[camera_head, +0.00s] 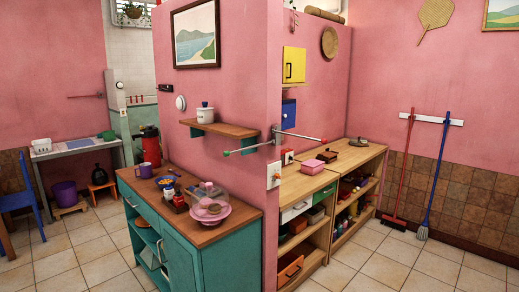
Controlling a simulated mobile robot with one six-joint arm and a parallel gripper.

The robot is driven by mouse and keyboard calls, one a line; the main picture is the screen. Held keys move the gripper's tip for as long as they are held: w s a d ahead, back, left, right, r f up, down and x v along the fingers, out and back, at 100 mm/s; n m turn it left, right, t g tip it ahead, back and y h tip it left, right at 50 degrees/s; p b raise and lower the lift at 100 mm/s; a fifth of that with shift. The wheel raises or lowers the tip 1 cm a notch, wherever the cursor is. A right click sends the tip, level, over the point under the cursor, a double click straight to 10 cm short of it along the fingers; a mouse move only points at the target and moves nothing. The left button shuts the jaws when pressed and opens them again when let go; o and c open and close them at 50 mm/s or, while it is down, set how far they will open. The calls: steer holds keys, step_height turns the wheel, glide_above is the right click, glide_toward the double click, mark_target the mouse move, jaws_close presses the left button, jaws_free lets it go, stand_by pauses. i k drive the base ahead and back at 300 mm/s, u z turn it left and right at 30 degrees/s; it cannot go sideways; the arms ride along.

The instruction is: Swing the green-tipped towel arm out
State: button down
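A towel rail with thin metal arms is mounted at the wall corner (277,139), in the middle of the view. One towel arm (250,149) reaches left, in front of the small wall shelf, and its small tip (227,154) looks green. Another arm (300,135) reaches right from the same mount, and its tip (323,140) looks reddish. The two arms point apart, and both are bare of towels. My gripper is not in view, and nothing is seen touching the rail.
A teal cabinet (190,252) with a wooden top stands below left, holding a pink-based cake stand (210,210) and a purple mug (145,170). A wall shelf (218,130) carries a white pot (205,113). Open wooden shelving (310,187) stands right. Tiled floor (385,262) at the right front is clear.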

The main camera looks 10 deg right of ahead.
mark_target(226, 154)
steer(key=u, duration=0.2)
steer(key=i, duration=0.6)
steer(key=z, duration=0.35)
steer(key=k, duration=0.15)
steer(key=u, duration=2.55)
steer(key=k, duration=0.2)
steer(key=u, duration=0.2)
